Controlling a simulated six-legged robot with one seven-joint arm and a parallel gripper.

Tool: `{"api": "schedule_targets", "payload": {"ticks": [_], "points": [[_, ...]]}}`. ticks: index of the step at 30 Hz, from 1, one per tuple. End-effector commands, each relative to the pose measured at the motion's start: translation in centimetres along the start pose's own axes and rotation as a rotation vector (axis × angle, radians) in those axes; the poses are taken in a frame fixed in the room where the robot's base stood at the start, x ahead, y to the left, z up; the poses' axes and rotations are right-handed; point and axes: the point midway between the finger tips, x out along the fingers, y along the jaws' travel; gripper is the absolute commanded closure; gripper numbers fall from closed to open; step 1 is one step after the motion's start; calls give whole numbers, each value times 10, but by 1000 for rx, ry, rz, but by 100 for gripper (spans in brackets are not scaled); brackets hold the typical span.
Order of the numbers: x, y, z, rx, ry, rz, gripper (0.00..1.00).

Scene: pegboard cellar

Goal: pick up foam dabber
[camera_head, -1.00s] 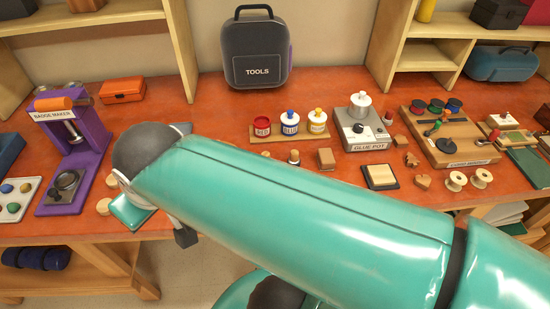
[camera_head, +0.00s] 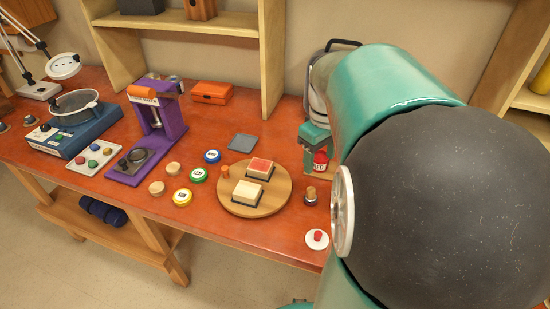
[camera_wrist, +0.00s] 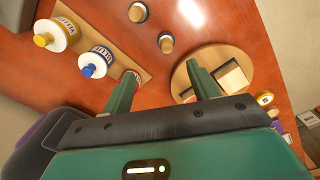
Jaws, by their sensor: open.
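A small upright wooden-topped piece (camera_head: 310,195), which looks like the foam dabber, stands on the orange bench just right of the round wooden board (camera_head: 282,202). In the wrist view two similar short pieces show, one ahead of the fingertips (camera_wrist: 166,43) and one at the top edge (camera_wrist: 138,12). I cannot tell for sure which is the dabber. My gripper (camera_wrist: 163,78) is open and empty, its fingers between the jar rack and the round board. In the head view my gripper (camera_head: 314,135) is by the red jar (camera_head: 320,160), partly hidden by my arm.
The round board holds a red-topped pad (camera_head: 260,168) and a cream pad (camera_head: 247,193). Blue and yellow jars stand on the rack (camera_wrist: 119,57). A purple badge maker (camera_head: 155,125) and several round badges are left. My arm hides the bench's right side.

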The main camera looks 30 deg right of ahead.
Motion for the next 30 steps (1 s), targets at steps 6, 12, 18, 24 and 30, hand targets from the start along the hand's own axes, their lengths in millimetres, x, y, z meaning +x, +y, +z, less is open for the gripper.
{"api": "schedule_targets", "payload": {"ticks": [6,12,18,24,30], "points": [[42,-5,-3,-3,-2,-3,40],[72,-6,-4,-2,0,-1,40],[87,-6,-3,-2,0,-1,40],[117,-9,-1,-2,-1,-1,40],[129,-8,0,-2,2,1,40]]}}
